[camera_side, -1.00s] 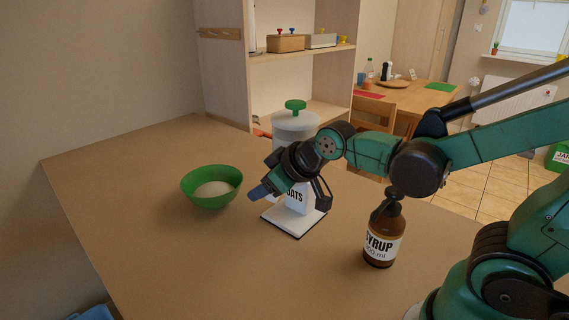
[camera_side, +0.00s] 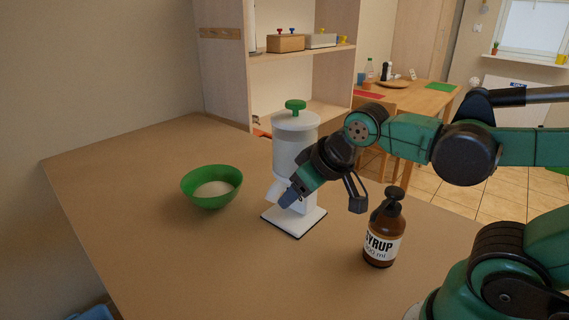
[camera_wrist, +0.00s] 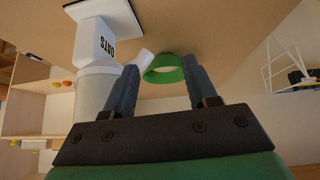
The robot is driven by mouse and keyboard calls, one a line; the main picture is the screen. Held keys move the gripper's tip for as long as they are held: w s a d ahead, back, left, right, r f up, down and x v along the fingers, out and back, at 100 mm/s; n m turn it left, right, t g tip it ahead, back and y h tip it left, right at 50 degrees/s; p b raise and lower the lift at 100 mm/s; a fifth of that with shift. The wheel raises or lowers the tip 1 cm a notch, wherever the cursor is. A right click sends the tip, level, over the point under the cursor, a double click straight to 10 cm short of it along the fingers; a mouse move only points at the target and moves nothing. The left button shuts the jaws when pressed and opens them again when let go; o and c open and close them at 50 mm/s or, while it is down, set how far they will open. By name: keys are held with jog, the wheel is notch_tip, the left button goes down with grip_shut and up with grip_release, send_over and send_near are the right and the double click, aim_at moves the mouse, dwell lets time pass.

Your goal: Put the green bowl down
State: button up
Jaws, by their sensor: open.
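The green bowl (camera_side: 211,190) stands upright on the brown table, with pale contents inside. It also shows in the wrist view (camera_wrist: 165,66), beyond and between my fingers, apart from them. My gripper (camera_side: 289,199) is open and empty, to the right of the bowl and in front of the white oats dispenser (camera_side: 294,133). In the wrist view my gripper (camera_wrist: 160,88) has its two fingers spread with nothing held between them. The dispenser's label shows in the wrist view and is covered by my gripper in the side view.
A brown syrup bottle (camera_side: 382,230) with a black pump stands to the right of the dispenser. The table (camera_side: 150,250) is clear around the bowl and at the front left. A wooden shelf unit (camera_side: 222,70) stands behind the table.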

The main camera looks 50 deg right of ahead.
jog(key=w+r+h, duration=0.2)
jog(key=w, duration=0.6)
jog(key=t+h, duration=0.4)
jog(key=h, duration=0.2)
send_near(183, 187)
jog(key=x, duration=0.4)
jog(key=shift+w+d+f, duration=0.1)
jog(key=shift+d+f, duration=0.05)
jog(key=shift+f, duration=0.2)
jog(key=shift+x, duration=2.8)
jog(key=shift+c, duration=0.3)
grip_shut()
jog(key=shift+r, duration=0.1)
